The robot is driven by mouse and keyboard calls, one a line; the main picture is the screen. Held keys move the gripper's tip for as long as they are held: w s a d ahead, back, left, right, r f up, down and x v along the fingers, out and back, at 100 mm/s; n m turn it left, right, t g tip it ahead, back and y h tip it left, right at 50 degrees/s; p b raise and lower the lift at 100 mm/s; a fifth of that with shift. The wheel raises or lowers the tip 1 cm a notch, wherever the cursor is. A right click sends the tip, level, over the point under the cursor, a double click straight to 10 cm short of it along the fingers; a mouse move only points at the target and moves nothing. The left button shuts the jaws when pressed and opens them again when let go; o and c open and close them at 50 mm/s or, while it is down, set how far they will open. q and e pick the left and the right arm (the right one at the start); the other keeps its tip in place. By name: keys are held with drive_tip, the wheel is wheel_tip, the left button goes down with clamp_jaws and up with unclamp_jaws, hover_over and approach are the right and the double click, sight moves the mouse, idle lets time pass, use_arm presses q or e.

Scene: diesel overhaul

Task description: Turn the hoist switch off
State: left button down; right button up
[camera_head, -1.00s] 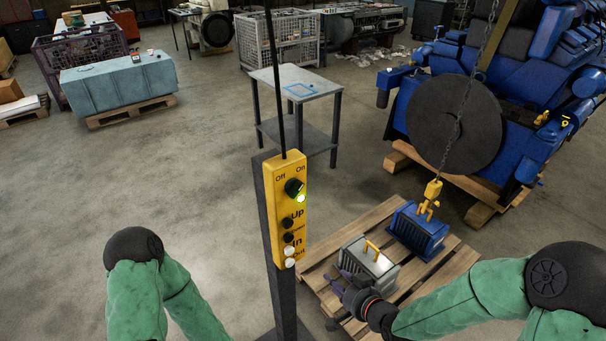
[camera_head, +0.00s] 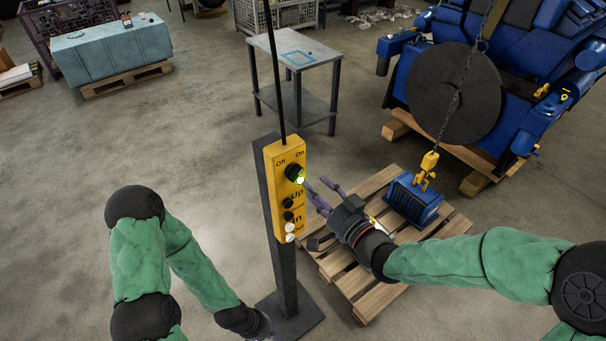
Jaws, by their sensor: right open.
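The yellow hoist control box (camera_head: 287,190) stands on a dark post in the middle of the head view.
A pallet (camera_head: 345,270) lies behind my right gripper, with a blue block (camera_head: 414,198) under the yellow hoist hook (camera_head: 428,168). A blue engine (camera_head: 540,85) fills the upper right. A grey table (camera_head: 297,62) stands behind the box.

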sight(294, 172)
drive_tip(key=shift+p+x, duration=0.4)
drive_tip(key=shift+x, duration=2.65)
drive_tip(key=shift+c, duration=0.3)
clamp_jaws()
